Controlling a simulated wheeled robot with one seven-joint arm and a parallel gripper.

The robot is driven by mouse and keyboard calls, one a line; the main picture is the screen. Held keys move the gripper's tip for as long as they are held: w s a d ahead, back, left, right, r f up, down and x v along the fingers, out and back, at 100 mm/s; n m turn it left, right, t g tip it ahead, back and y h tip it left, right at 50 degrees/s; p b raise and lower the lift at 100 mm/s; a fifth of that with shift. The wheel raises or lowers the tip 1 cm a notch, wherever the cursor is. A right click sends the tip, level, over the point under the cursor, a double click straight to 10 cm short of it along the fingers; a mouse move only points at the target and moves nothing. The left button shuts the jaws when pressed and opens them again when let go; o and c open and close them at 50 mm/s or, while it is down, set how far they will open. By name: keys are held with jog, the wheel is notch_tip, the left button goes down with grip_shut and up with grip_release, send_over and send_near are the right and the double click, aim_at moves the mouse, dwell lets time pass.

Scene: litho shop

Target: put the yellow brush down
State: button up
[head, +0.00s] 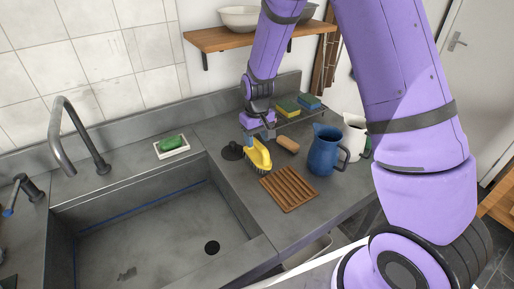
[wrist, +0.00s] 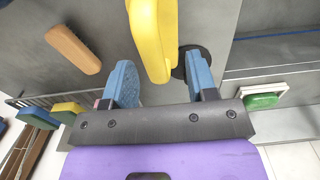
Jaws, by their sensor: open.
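Whether the bristles fully touch the counter is hard to tell. My gripper (head: 259,133) is just above and behind it, pointing down. In the wrist view the yellow brush (wrist: 152,35) lies between the two blue fingers of my gripper (wrist: 159,60), with a visible gap on each side. The jaws are open. Part of the brush's far end is cut off by the frame in that view.
A wooden slatted rack (head: 289,189) lies in front of the brush. A black disc (head: 231,152) lies left, beside the sink (head: 150,232). Sponges (head: 288,108) sit behind.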

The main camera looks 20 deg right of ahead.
jog(key=s+d+r+t, duration=0.1)
jog(key=s+r, duration=0.3)
jog(key=r, duration=0.4)
jog(key=s+d+r+m+t, duration=0.15)
jog(key=s+r, duration=0.25)
jog(key=r, duration=0.5)
jog(key=s+d+r+n, duration=0.15)
jog(key=s+r, duration=0.25)
jog(key=r, duration=0.4)
jog(key=s+d+r+m+t, duration=0.1)
jog(key=s+r, duration=0.2)
jog(key=s, duration=0.6)
jog(key=s+d+r+m+t, duration=0.1)
jog(key=s+d+r, duration=0.1)
jog(key=s, duration=0.7)
jog(key=shift+s+r+t, duration=0.15)
jog(key=shift+r+t, duration=0.2)
jog(key=shift+r, duration=0.3)
jog(key=shift+o, duration=0.5)
